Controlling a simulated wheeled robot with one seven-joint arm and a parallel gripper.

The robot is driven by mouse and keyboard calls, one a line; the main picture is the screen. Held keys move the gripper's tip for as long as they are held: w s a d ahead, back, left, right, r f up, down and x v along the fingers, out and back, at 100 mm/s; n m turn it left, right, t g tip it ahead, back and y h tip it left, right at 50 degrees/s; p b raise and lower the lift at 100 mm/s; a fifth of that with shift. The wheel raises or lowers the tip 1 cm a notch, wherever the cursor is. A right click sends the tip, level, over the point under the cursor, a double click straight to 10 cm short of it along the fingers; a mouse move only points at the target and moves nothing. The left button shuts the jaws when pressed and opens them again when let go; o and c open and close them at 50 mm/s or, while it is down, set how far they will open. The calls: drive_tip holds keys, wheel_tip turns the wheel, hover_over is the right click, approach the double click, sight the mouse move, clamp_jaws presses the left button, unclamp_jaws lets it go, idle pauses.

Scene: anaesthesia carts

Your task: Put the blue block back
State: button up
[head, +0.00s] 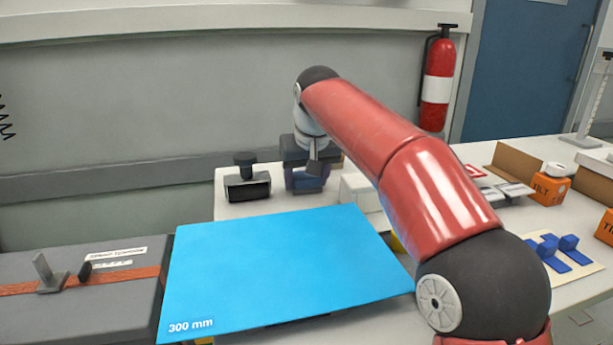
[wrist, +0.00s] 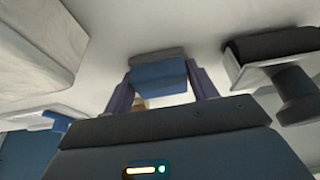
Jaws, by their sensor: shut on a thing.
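My gripper (head: 306,178) is at the back of the white table, between a black-handled stamp-like thing and a white box. In the wrist view, my gripper (wrist: 160,88) has its two purplish fingers on either side of a blue block (wrist: 158,76), shut on it. A grey strip shows along the block's far end. In the head view the block is mostly hidden by the gripper. I cannot tell whether the block touches the table. Several other blue pieces (head: 570,244) lie on a cream sheet at the right.
The stamp-like thing (head: 247,186) stands close left of my gripper, the white box (head: 358,190) close right. A large blue sheet marked 300 mm (head: 280,262) lies in front. A grey case (head: 120,310) is at left. Orange boxes (head: 549,189) stand at right. A wall is behind.

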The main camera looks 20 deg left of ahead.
drive_tip(key=o, duration=0.9)
drive_tip(key=shift+f+b, duration=0.2)
drive_tip(key=shift+b, duration=0.2)
drive_tip(key=p+v, duration=0.2)
drive_tip(key=v, duration=0.5)
drive_tip(key=shift+a+r, duration=0.15)
drive_tip(key=shift+s+r, duration=0.2)
drive_tip(key=shift+r, duration=0.2)
